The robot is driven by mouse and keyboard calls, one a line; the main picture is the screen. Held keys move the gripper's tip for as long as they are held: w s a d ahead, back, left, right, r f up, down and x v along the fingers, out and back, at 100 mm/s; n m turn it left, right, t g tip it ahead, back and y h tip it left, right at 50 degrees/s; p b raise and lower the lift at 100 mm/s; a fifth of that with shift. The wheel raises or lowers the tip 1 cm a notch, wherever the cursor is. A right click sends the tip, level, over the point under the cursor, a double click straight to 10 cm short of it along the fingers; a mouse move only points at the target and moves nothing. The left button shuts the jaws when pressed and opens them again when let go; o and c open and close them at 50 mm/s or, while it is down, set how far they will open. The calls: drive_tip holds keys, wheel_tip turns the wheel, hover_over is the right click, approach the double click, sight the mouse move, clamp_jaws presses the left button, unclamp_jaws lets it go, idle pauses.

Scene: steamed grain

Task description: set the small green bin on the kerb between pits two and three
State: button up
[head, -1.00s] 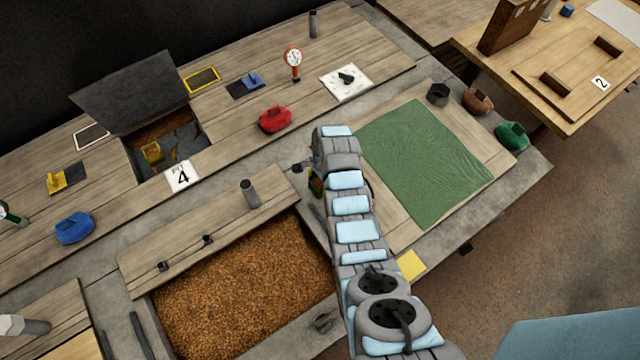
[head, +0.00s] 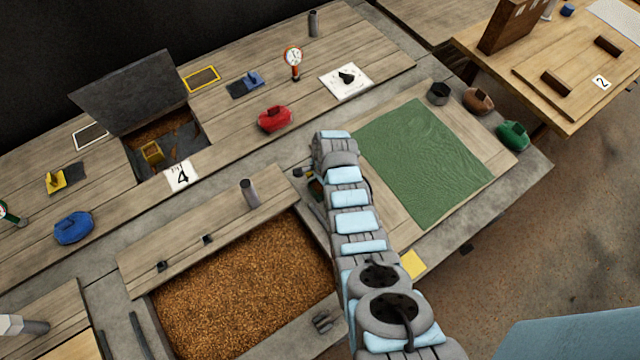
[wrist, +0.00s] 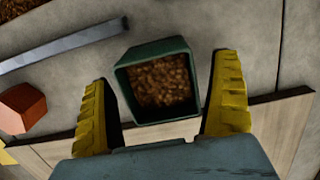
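The small green bin (wrist: 181,112) is in the wrist view, open side toward the camera and filled with brown grain. It appears to be over or on the grey concrete kerb (wrist: 262,68); contact beneath it is hidden. My gripper (wrist: 164,72) has its yellow fingers spread on either side of the bin. A gap shows by the right finger; the left finger is close to the bin's edge. In the head view my arm hides most of the gripper and bin, between the open grain pit (head: 240,285) and the green cover (head: 425,165).
A grey bar (wrist: 62,48) and a reddish block (wrist: 22,108) lie near the bin in the wrist view. A grey cylinder (head: 250,193) stands on the boards behind the grain pit. Pit four's lid (head: 130,90) stands raised.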

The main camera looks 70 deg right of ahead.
drive_tip(key=shift+r, duration=0.1)
wheel_tip(320, 180, up, 12)
drive_tip(key=d, duration=0.1)
drive_tip(key=shift+s+p, duration=0.3)
drive_tip(key=shift+s, duration=0.1)
idle(0.5)
drive_tip(key=shift+d, duration=0.1)
